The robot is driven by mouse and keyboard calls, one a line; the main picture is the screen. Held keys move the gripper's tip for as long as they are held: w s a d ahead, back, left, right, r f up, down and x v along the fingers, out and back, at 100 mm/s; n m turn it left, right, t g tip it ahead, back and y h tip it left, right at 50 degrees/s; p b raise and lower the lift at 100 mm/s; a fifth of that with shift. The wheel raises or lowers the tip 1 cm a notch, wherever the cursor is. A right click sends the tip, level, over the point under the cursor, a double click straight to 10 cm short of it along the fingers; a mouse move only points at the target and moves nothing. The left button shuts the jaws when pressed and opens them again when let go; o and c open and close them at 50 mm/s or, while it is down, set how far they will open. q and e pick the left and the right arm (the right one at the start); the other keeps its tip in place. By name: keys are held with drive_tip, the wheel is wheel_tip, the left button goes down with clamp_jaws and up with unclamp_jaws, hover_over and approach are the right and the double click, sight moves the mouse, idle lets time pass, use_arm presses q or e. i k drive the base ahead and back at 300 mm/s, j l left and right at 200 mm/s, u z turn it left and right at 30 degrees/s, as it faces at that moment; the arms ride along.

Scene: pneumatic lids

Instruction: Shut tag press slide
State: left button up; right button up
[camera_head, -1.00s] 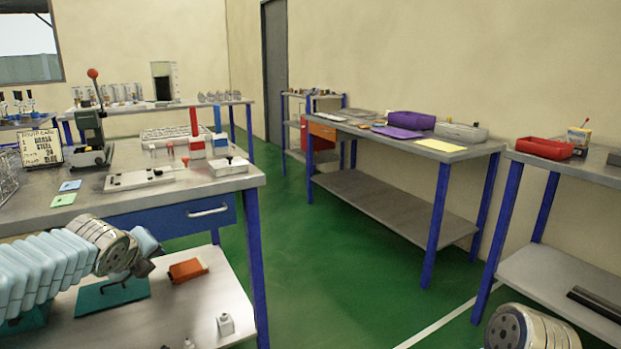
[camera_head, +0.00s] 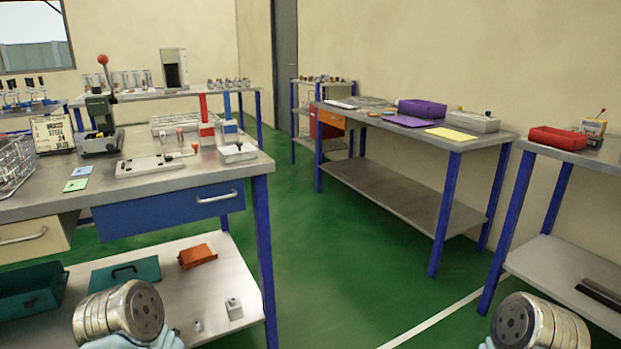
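A green press (camera_head: 101,125) with a red-knobbed lever stands upright on the left workbench. In front of it lies a flat pale fixture (camera_head: 150,165) with a red knob at its right end. I cannot tell from this view which of these holds the tag press slide, or whether a slide stands open. Only round metal parts of my two arms show at the bottom edge, apart from all of these; neither gripper's fingers show.
The left workbench (camera_head: 62,209) has a blue drawer (camera_head: 168,213) and a lower shelf with an orange box (camera_head: 197,256) and a teal lid (camera_head: 124,274). A red upright (camera_head: 206,122) and a blue upright (camera_head: 229,122) stand at its back. Green floor (camera_head: 345,262) is clear to the right.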

sight(91, 145)
drive_tip(key=u, duration=1.3)
